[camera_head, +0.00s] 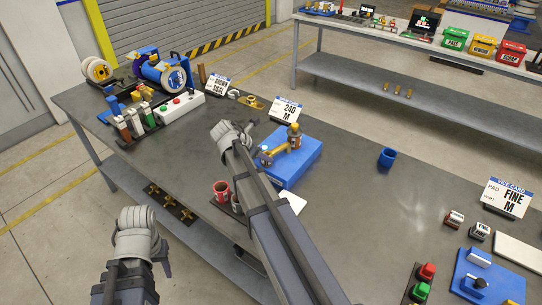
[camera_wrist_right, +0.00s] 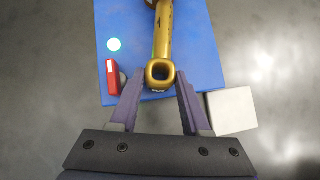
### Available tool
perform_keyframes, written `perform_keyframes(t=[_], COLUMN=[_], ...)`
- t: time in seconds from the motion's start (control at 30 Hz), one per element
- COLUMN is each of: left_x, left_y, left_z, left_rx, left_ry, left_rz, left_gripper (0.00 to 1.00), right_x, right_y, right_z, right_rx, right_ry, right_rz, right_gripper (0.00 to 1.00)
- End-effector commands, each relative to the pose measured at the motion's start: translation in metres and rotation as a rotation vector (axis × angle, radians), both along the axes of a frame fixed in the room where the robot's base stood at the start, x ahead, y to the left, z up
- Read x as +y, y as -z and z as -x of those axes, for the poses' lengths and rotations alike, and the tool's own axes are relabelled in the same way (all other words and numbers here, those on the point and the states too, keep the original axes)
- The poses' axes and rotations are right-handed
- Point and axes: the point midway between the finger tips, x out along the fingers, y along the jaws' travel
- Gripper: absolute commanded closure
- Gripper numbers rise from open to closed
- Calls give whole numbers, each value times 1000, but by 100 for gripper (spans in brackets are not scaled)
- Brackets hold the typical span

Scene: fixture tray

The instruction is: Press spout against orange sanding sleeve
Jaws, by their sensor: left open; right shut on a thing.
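The golden spout (camera_wrist_right: 162,35) runs down from the top of the right wrist view to a hollow round end. My right gripper (camera_wrist_right: 158,80) is shut on the spout near that end, over a blue block (camera_wrist_right: 205,50). In the head view the spout (camera_head: 276,152) lies above the blue block (camera_head: 296,174), and my right forearm hides the fingers.
Red cups (camera_head: 221,191) stand by the near edge, left of my right forearm. A 240 M card (camera_head: 286,109) stands behind the blue block, and a blue cup (camera_head: 387,157) stands to its right. The tabletop between block and cup is clear.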

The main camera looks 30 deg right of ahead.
Motion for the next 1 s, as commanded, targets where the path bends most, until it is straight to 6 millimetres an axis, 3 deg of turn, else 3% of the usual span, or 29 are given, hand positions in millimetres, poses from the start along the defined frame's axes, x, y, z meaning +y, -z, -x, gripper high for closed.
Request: perform_keyframes(t=[0.5,1.0], left_x=[0,0], left_y=[1,-5], left_z=[0,0], left_rx=[0,0], left_ry=[0,0], left_rz=[0,0], left_gripper=[55,55], right_x=[30,32], right_y=[2,-4], right_z=[5,5], right_rx=[2,0], right_ry=[-2,-1], right_rz=[-8,-7], right_gripper=[100,100])
